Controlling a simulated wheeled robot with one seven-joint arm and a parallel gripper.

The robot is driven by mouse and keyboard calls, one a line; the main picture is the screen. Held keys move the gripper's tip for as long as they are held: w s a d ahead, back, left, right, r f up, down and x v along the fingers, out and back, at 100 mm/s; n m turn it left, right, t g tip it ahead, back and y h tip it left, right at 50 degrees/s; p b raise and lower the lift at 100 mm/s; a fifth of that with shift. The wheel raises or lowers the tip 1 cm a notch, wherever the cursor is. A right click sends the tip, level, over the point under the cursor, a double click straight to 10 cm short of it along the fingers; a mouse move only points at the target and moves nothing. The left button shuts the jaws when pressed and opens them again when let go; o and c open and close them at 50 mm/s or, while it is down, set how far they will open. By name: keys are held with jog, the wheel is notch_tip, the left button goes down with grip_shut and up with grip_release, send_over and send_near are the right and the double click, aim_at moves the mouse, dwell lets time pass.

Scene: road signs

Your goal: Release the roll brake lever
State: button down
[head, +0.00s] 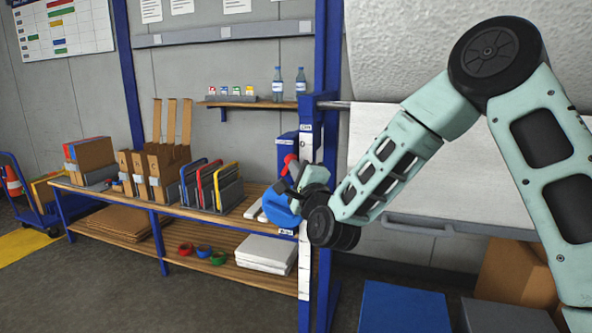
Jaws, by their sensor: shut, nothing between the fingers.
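A small red piece (289,164), which looks like the brake lever's handle, shows just above my gripper beside the blue post; its lower part is hidden. A white upright strip (305,262) with small labels runs down the post, the labels too small to read surely. My gripper (280,205), blue and pale green, is at the post, just below the red piece. It is shut and empty. I cannot tell whether it touches the lever. The big white roll (460,45) sits at upper right, its sheet (375,150) hanging behind my arm.
A wooden bench (110,193) on the left holds cardboard files and coloured racks. Its lower shelf has tape rolls (202,251) and a white stack (266,251). A small shelf (250,104) carries bottles. A blue box (400,308) and cardboard box (515,275) stand at lower right.

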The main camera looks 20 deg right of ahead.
jog(key=shift+w+a+r+n+g+p, duration=0.15)
jog(key=shift+r+n+g+p, duration=0.25)
jog(key=shift+n+p, duration=0.2)
jog(key=r+n+g+p, duration=0.1)
jog(key=a+n+g+p, duration=0.1)
jog(key=p, duration=0.1)
jog(key=shift+w+a+r+n, duration=0.1)
jog(key=shift+w+r+n, duration=0.2)
jog(key=shift+w+r, duration=0.1)
jog(key=n+g, duration=0.3)
send_near(288, 158)
jog(key=s+a+r, duration=0.2)
jog(key=s, duration=0.6)
jog(key=shift+s+r, duration=0.2)
jog(key=shift+r, duration=0.15)
jog(key=shift+a, duration=0.1)
